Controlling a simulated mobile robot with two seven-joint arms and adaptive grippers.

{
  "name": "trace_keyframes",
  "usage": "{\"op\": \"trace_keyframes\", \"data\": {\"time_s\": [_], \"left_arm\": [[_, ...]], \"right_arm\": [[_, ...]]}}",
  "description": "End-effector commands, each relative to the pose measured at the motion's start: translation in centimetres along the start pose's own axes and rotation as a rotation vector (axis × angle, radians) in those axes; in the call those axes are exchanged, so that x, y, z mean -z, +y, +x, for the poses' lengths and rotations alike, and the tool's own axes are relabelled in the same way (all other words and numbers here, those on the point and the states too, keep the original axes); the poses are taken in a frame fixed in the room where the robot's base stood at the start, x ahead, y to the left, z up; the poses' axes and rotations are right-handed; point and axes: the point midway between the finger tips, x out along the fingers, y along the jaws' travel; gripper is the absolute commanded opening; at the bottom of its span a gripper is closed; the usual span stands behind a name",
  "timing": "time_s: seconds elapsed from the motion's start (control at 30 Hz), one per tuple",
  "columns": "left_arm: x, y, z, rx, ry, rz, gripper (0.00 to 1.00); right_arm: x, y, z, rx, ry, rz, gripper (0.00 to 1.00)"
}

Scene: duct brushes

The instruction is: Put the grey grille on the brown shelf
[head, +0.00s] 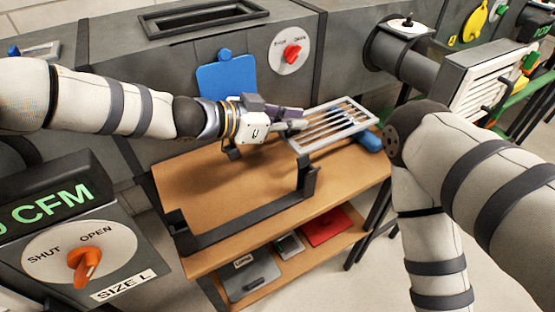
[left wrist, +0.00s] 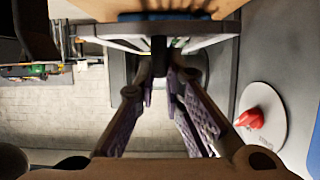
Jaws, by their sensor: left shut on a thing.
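The grey grille (head: 340,124), a slatted frame, is at the right end of the brown bench top in the head view. My left gripper (head: 296,119) is shut on it at its left side. In the left wrist view the grille (left wrist: 205,32) spans the top, with a dark stem between my left gripper's purple-padded fingers (left wrist: 160,85). The brown shelf (head: 205,185) is the wooden top of a bench with a lower wooden board. The grille appears over its back right part; I cannot tell whether it touches. My right arm shows, but its gripper is out of view.
A black bracket (head: 245,222) runs along the bench's front edge with an upright at its right. A blue object (head: 369,141) is beside the grille. A blue panel (head: 227,78) leans behind. The lower board holds a red item (head: 325,226) and a grey one (head: 250,276).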

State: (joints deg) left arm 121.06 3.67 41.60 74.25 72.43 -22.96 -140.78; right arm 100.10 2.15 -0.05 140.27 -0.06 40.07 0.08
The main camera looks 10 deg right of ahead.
Motion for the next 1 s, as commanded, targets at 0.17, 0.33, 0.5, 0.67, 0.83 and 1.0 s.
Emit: {"op": "trace_keyframes", "data": {"time_s": [0.17, 0.33, 0.5, 0.67, 0.83, 1.0], "left_arm": [[0.0, -0.4, -0.7, 0.004, 0.004, 0.005, 0.00], [-1.7, -2.3, -4.8, 0.007, 0.002, 0.007, 0.00], [-3.8, -4.4, -9.6, 0.006, 0.003, 0.005, 0.00], [-5.4, -5.9, -13.0, 0.004, 0.002, 0.004, 0.00], [-6.8, -7.0, -15.4, 0.000, 0.002, 0.001, 0.00], [-8.7, -6.8, -14.4, -0.002, 0.002, 0.000, 0.00]], "right_arm": [[0.1, 0.0, -0.1, 0.000, 0.003, 0.000, 0.40], [0.2, 0.0, -0.5, 0.000, 0.012, 0.000, 0.40], [0.2, 0.0, -0.4, 0.000, 0.010, 0.000, 0.40], [0.1, 0.0, -0.2, 0.000, 0.005, 0.000, 0.40], [-0.1, 0.0, 0.3, -0.001, -0.007, 0.000, 0.40], [-0.6, 0.1, 1.3, -0.002, -0.033, -0.001, 0.40]]}}
